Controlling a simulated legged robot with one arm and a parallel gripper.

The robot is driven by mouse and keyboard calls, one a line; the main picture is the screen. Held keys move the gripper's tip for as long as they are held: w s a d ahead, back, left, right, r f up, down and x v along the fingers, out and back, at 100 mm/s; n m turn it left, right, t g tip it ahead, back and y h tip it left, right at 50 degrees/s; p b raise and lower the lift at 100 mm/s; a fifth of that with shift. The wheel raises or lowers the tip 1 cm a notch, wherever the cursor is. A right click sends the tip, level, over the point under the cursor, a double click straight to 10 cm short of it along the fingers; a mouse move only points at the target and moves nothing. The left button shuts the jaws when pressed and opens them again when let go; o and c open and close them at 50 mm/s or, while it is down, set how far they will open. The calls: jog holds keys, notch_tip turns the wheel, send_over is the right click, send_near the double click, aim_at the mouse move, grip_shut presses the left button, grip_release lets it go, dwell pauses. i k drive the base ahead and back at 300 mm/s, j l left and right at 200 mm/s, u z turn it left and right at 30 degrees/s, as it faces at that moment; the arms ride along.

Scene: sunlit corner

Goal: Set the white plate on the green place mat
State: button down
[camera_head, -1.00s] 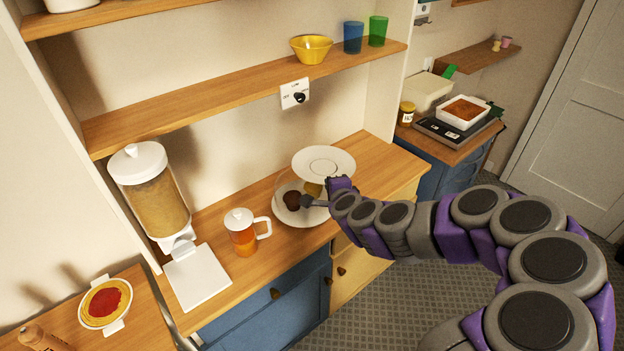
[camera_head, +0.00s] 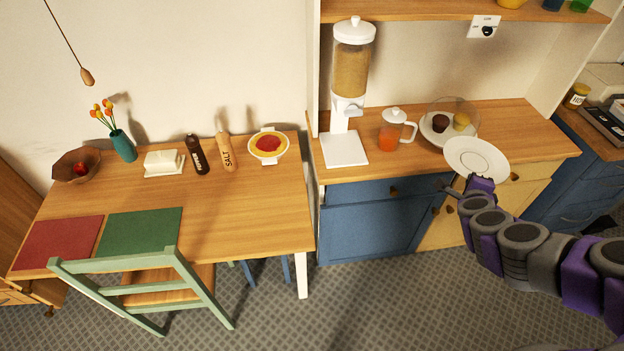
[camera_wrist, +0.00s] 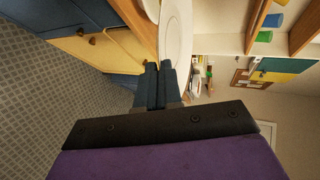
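The white plate (camera_head: 476,158) is held out in front of the wooden counter's edge in the head view. My gripper (camera_head: 468,182) is shut on the plate's near rim. In the wrist view my gripper's fingers (camera_wrist: 158,82) are together on the rim of the plate (camera_wrist: 178,32). The green place mat (camera_head: 140,231) lies flat and bare on the table at the left, far from my gripper. A green chair (camera_head: 135,262) stands in front of it, and its backrest covers part of the mat's near edge.
A red place mat (camera_head: 58,243) lies left of the green one. A butter dish (camera_head: 164,162), brown bottle (camera_head: 197,154) and salt grinder (camera_head: 224,152) stand behind. On the counter are a dispenser (camera_head: 348,95), a jug (camera_head: 392,130) and a glass-covered cake plate (camera_head: 438,135).

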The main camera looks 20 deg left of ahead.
aim_at(138, 234)
jog(key=k+u, duration=0.1)
jog(key=u, duration=0.3)
jog(key=k+u, duration=0.1)
jog(key=u, duration=0.3)
jog(key=k+j+u, duration=0.1)
jog(key=u, duration=0.3)
jog(key=i+u, duration=0.15)
jog(key=u, duration=1.45)
jog(key=i+l, duration=0.35)
jog(key=i+l+u, duration=0.1)
jog(key=i+l, duration=0.2)
jog(key=l, duration=0.2)
jog(key=i+l, duration=0.3)
jog(key=l, duration=0.2)
